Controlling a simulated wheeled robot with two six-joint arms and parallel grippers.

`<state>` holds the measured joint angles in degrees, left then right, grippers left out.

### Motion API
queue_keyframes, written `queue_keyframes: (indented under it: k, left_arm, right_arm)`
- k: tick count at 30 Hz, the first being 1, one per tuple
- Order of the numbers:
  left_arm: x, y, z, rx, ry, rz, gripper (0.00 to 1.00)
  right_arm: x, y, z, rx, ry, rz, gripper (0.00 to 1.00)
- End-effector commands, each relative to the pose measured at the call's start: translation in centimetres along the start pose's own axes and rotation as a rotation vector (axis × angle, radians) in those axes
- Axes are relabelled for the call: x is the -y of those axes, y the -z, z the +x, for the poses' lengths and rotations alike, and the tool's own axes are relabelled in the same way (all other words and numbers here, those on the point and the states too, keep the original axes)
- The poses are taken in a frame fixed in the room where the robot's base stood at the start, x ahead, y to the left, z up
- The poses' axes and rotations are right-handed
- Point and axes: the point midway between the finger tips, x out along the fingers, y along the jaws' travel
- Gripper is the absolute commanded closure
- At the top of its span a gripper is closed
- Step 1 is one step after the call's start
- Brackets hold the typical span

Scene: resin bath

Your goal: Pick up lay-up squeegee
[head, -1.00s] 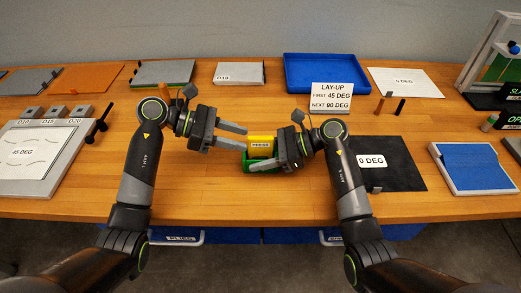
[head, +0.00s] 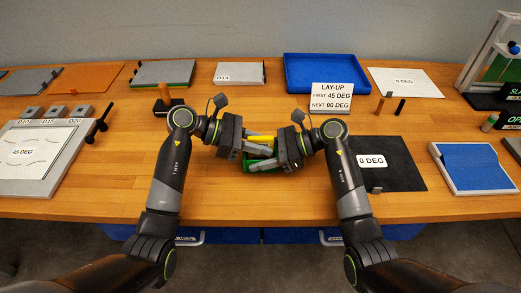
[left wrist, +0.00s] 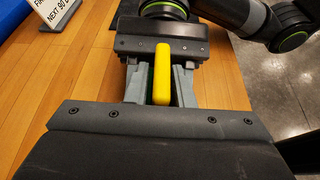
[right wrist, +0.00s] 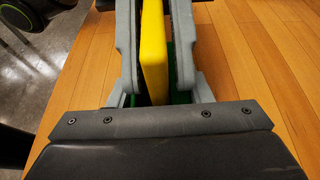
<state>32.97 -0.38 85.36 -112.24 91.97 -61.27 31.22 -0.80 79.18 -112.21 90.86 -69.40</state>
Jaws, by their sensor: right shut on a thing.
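The lay-up squeegee appears to be the yellow upright bar (head: 260,138) in a small green holder (head: 248,166) at the front middle of the table. The yellow bar (left wrist: 162,75) stands between the grey fingers in the left wrist view, and also shows in the right wrist view (right wrist: 154,50). My right gripper (head: 262,162) is shut on it from the right, its fingertips partly hidden. My left gripper (head: 264,147) comes from the left with its fingers open on either side of the bar. The two grippers face each other closely and hide most of the squeegee.
A lay-up sign (head: 331,97) stands behind my right gripper, by a blue tray (head: 325,70). A black sheet marked 0 DEG (head: 400,178) lies to the right. A 45 DEG board (head: 25,180) is at far left. The table front between is clear.

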Motion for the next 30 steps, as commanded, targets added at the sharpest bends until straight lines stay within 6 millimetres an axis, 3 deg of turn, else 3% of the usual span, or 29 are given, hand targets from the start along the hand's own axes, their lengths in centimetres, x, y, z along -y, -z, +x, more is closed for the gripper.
queue_keyframes:
  k: [5,16,20,28,30]
  left_arm:
    - [0.0,0.0,0.0,0.0,0.0,0.0,1.0]
    - [0.0,-0.4,-0.2,0.0,-0.001,0.002,1.0]
    - [-0.1,-1.8,-0.8,-0.001,-0.001,0.004,1.0]
    - [0.0,-6.8,-2.9,0.0,-0.002,0.008,1.0]
    - [-0.1,-5.8,-4.2,-0.005,-0.004,-0.002,1.0]
  right_arm:
    - [0.0,0.0,0.0,0.0,0.0,0.0,0.78]
    - [0.0,0.0,0.0,0.0,0.0,0.0,0.78]
    - [0.0,0.0,0.0,0.0,0.0,0.0,0.78]
    - [0.0,0.0,0.0,0.0,0.0,0.0,0.78]
    - [0.0,0.0,0.0,0.0,0.0,0.0,0.78]
